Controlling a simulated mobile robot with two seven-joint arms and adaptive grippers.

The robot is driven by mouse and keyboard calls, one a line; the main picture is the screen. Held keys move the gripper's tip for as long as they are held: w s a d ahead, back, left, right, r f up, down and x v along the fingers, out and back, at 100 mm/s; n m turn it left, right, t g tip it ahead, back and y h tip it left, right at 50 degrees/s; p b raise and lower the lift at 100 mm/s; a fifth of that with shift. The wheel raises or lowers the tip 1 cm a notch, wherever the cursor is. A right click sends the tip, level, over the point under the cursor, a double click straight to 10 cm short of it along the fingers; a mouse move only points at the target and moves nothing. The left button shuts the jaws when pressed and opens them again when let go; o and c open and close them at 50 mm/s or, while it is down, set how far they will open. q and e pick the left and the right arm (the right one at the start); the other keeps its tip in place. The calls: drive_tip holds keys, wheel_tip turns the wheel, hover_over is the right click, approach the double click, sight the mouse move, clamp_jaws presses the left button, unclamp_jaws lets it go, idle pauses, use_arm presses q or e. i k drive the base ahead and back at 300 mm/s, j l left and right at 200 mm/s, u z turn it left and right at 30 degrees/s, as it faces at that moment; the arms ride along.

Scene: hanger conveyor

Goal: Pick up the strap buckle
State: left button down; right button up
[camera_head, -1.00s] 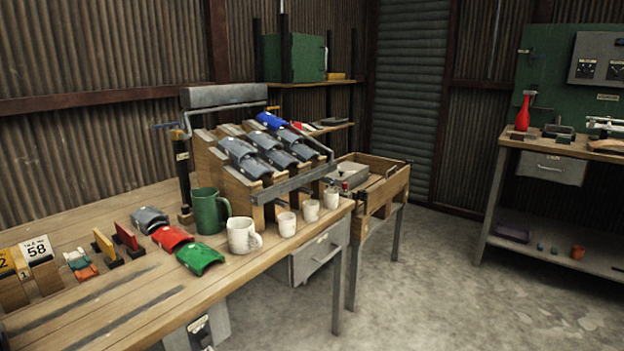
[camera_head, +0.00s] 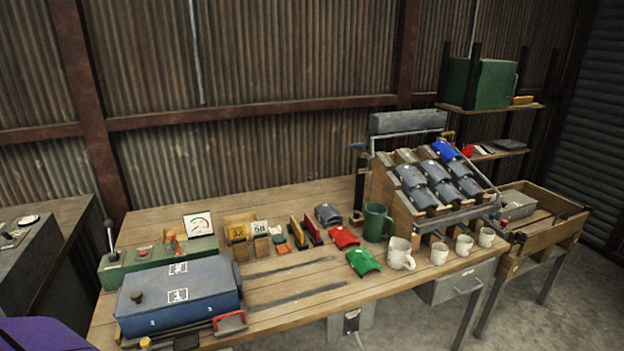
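I cannot single out the strap buckle for sure. A red frame-like piece (camera_head: 230,322), possibly a buckle or a handle, is at the front edge of the wooden workbench, by the right front corner of a blue box (camera_head: 180,292). Small dark pieces (camera_head: 187,342) and a yellow knob (camera_head: 145,343) lie left of it along the same edge. Neither of my grippers is in view.
A green control box (camera_head: 160,263) with a lever stands behind the blue box. Bare wood shows front centre.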

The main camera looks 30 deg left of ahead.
sight(170, 235)
drive_tip(key=u, duration=1.95)
drive_tip(key=l+z, duration=0.25)
drive_tip(key=l, duration=0.25)
drive_tip(key=l+z, duration=0.25)
drive_tip(key=l, duration=0.25)
